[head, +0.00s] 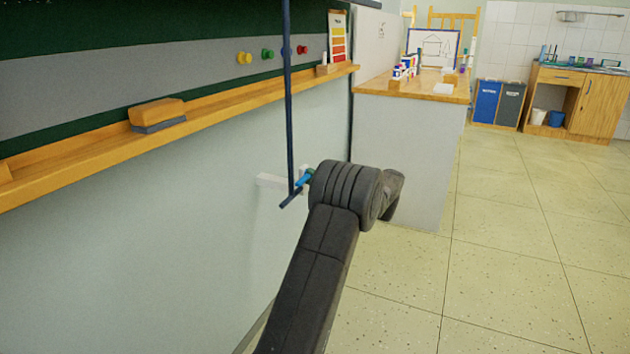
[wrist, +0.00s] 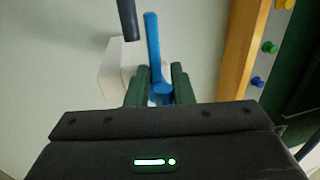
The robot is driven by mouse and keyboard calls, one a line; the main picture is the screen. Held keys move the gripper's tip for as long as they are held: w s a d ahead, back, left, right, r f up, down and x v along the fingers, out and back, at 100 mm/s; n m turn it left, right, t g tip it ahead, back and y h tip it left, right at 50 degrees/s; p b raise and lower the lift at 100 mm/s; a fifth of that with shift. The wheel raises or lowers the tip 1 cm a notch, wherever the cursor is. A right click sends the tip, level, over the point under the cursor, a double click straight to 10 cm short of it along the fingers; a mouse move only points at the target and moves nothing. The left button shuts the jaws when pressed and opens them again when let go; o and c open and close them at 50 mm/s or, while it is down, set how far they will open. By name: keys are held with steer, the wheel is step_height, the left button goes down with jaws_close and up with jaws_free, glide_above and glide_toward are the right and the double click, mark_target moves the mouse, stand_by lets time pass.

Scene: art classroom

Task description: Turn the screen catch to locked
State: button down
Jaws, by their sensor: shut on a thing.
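The screen catch shows as a blue lever (wrist: 154,50) in the wrist view, running up the picture from a round blue hub between my fingers. A white block (wrist: 112,70) is behind and left of it on the wall. My gripper (wrist: 162,82) has its two green fingers on either side of the blue hub and is shut on it. In the head view a small blue part of the catch (head: 304,179) shows at my gripper's tip, next to the white block (head: 270,181). My gripper's body hides most of the catch there, and no lock marking is readable.
A thin dark upright bar (head: 288,90) with a short foot stands close to the catch. A wooden ledge (head: 240,98) with an eraser (head: 157,115) runs along the board. A grey-sided counter (head: 400,150) stands beyond; the tiled floor (head: 500,240) at right is clear.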

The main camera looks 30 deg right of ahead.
steer(key=shift+d+r, duration=0.1)
steer(key=shift+r, duration=0.35)
steer(key=c, duration=1.4)
jaws_free()
steer(key=shift+f, duration=0.15)
steer(key=shift+s+f, duration=0.1)
steer(key=p+v, duration=0.4)
steer(key=v, duration=0.9)
steer(key=shift+s+d, duration=0.25)
steer(key=shift+d, duration=0.05)
